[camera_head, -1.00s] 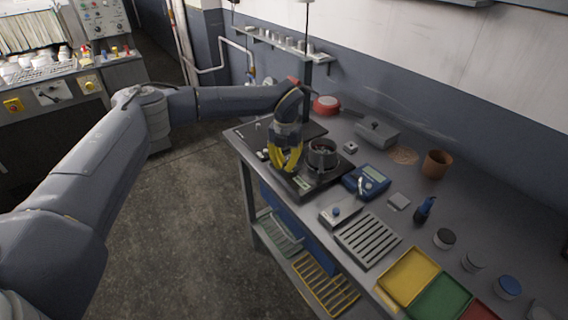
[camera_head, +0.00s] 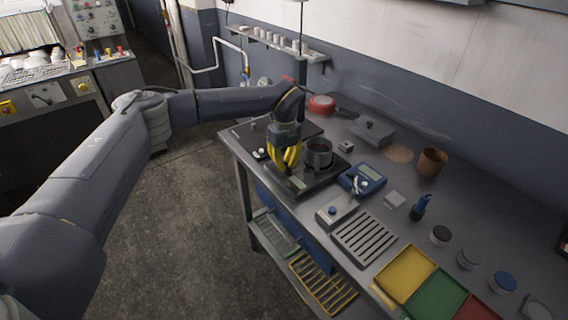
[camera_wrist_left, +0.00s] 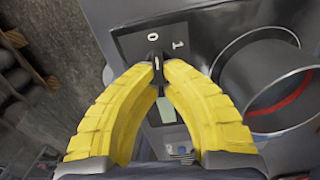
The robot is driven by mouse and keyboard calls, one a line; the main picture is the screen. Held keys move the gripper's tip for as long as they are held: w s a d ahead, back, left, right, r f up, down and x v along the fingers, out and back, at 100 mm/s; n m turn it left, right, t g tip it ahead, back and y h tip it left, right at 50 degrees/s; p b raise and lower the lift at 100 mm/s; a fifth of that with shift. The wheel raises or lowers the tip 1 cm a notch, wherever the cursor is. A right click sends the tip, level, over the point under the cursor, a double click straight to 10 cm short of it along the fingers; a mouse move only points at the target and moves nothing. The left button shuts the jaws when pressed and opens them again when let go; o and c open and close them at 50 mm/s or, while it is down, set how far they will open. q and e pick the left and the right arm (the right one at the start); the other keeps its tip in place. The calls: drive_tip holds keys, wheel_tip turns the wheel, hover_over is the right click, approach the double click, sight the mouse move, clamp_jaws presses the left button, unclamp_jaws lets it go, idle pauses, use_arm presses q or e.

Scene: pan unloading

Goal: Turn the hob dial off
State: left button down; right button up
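The hob (camera_head: 296,186) is a dark plate at the near-left part of the bench, and a metal pan (camera_head: 318,152) stands on it. The pan also shows at the right in the left wrist view (camera_wrist_left: 270,80). The small black dial (camera_wrist_left: 156,68) sits on a dark panel marked 0 and 1. Its pale mark seems to point up, roughly toward the 0. My left gripper (camera_head: 284,166) points down at the hob beside the pan. Its yellow fingertips (camera_wrist_left: 157,70) close in on both sides of the dial and appear to touch it. The fingers hide the dial in the head view. My right gripper is out of view.
A blue meter (camera_head: 366,180), a slotted grey rack (camera_head: 364,238) and a yellow tray (camera_head: 405,273) lie to the right of the hob. The pan stands close to my left fingers.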

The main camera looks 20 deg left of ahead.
sight(285, 162)
use_arm(q)
drive_tip(key=shift+n, duration=0.5)
idle(0.3)
drive_tip(key=c, duration=1.5)
unclamp_jaws()
drive_tip(key=shift+w, duration=0.1)
wheel_tip(285, 162, up, 12)
